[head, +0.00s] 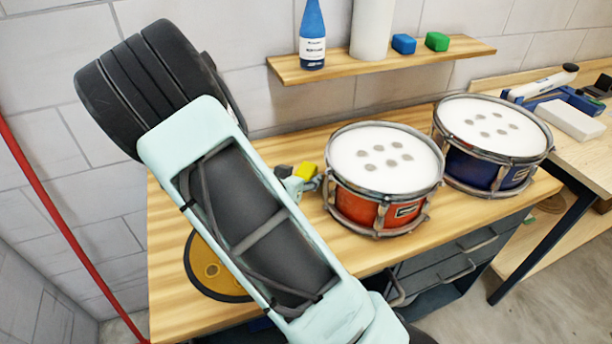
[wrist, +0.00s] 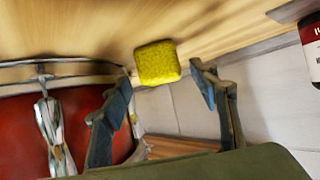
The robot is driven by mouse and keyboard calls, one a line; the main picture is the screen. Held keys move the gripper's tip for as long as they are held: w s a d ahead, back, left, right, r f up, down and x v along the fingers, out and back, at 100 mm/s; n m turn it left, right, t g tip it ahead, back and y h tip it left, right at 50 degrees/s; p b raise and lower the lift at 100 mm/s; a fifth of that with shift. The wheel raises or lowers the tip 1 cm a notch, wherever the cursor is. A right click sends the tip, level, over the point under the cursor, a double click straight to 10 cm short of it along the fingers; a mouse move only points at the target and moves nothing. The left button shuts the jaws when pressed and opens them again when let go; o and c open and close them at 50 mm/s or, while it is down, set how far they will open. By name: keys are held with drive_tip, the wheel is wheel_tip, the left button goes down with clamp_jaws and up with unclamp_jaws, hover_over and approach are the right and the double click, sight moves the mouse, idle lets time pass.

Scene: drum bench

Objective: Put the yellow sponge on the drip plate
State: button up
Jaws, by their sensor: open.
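The yellow sponge (head: 307,170) lies on the wooden bench, left of the red drum, partly hidden by my gripper. In the wrist view the sponge (wrist: 158,62) sits just beyond and between my fingertips. My gripper (wrist: 163,84) is open, with a blue-grey pad on each side and nothing held. In the head view my gripper (head: 297,181) is small and partly hidden behind my arm. A round golden plate with a dark rim (head: 207,272), which looks like the drip plate, lies on the bench at lower left. My arm covers its right part.
The red drum (head: 388,208) stands close right of my gripper; the blue drum (head: 486,172) is farther right. A wall shelf (head: 400,67) above holds a blue bottle (head: 312,35), a white cylinder (head: 371,28), and blue (head: 403,44) and green (head: 437,41) blocks.

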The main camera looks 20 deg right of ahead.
sight(304, 173)
drive_tip(key=x, duration=0.3)
drive_tip(key=shift+w+d, duration=0.1)
drive_tip(key=shift+w, duration=0.15)
drive_tip(key=c, duration=1)
drive_tip(key=shift+r, duration=0.15)
wheel_tip(304, 173, up, 18)
drive_tip(key=p, duration=0.5)
drive_tip(key=s+a+r+n+t+y, duration=0.1)
drive_tip(key=s+a+n, duration=0.1)
drive_tip(key=a, duration=0.2)
drive_tip(key=s+a+r+n+t+y+p, duration=0.1)
drive_tip(key=s+a+r+y, duration=0.1)
drive_tip(key=a, duration=0.2)
drive_tip(key=s+a+r+n+t+y, duration=0.1)
drive_tip(key=s+a+n+y, duration=0.1)
drive_tip(key=a, duration=0.2)
drive_tip(key=shift+a+r+n+p, duration=0.2)
drive_tip(key=shift+r+n+p, duration=0.05)
drive_tip(key=shift+n+p, duration=0.1)
